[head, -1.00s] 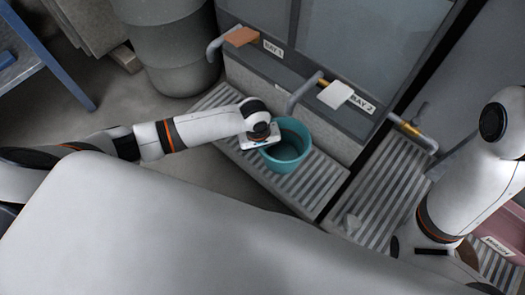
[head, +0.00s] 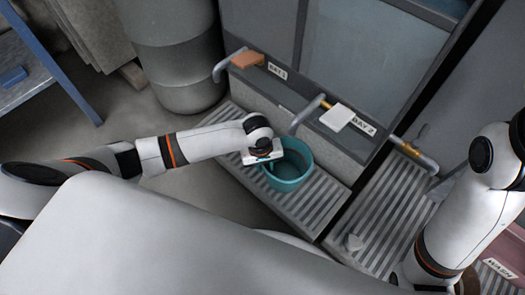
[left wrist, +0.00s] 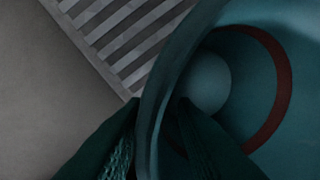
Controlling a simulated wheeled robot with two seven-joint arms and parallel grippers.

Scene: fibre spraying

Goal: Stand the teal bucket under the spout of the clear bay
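The teal bucket (head: 290,178) is upright at the grated step in front of the bays, below the BAY 2 spout (head: 298,122). The spout's end shows just beyond its far rim. My left gripper (left wrist: 157,112) has one finger on each side of the bucket's wall (left wrist: 153,125) and is shut on it. In the head view my wrist hides the fingers. I cannot tell whether the bucket's base touches the slats. The BAY 1 spout (head: 222,70) is farther left. My right gripper is out of view.
The grate (head: 318,208) has bare slats left and right of the bucket. A second grate (head: 385,215) with a small pale lump lies to the right. A brass-fitted pipe (head: 413,153) sticks out above it. A grey drum (head: 170,60) and blue-framed table (head: 50,60) stand left.

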